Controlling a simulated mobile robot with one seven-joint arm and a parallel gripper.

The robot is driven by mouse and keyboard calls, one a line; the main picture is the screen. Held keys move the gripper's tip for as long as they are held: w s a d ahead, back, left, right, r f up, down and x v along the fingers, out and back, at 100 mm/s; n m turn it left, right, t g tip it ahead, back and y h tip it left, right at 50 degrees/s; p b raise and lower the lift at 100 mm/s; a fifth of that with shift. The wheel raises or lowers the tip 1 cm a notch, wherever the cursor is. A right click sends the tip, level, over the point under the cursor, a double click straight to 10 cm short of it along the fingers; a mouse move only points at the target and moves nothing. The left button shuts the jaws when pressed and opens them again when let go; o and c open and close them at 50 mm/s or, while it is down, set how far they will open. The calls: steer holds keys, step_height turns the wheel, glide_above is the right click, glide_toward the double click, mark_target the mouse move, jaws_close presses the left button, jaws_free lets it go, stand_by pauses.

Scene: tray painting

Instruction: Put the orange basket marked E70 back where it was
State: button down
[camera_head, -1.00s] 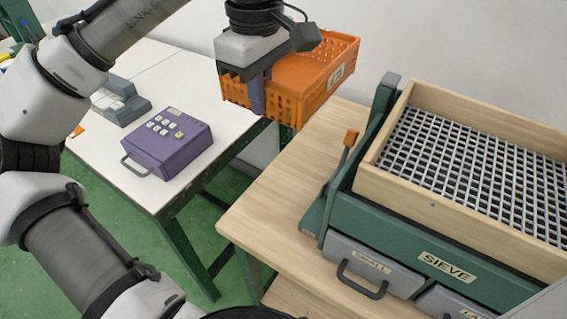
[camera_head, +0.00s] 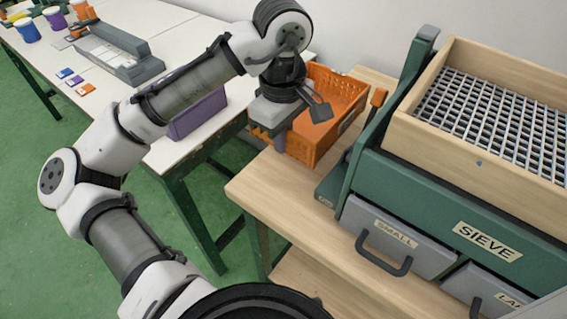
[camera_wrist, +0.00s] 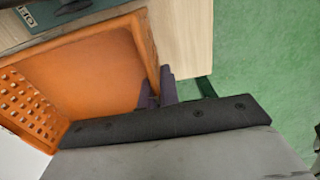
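The orange basket (camera_head: 338,92) is at the back left of the wooden table, left of the sieve. It is empty as far as I can see, and looks level. I cannot tell whether its base touches the tabletop or hovers just above it. Its E70 mark is not readable now. My gripper (camera_head: 279,142) is at the basket's near left side, pointing down. In the wrist view the dark fingers (camera_wrist: 158,94) are close together on the rim of the basket (camera_wrist: 85,75), one on each side of its wall.
The green sieve (camera_head: 455,205) with its wooden frame and grey drawers stands close to the right of the basket, with an orange-tipped lever between. Bare wooden tabletop (camera_head: 270,195) lies in front. A white table (camera_head: 120,100) with a purple box (camera_head: 200,112) and grey tray is to the left.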

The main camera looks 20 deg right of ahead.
steer(key=shift+f+b, duration=0.45)
steer(key=shift+f, duration=3.15)
steer(key=shift+f, duration=0.1)
steer(key=c, duration=1.6)
jaws_free()
steer(key=shift+c, duration=0.2)
step_height(320, 180, up, 12)
steer(key=shift+r+p, duration=0.1)
steer(key=shift+p, duration=0.7)
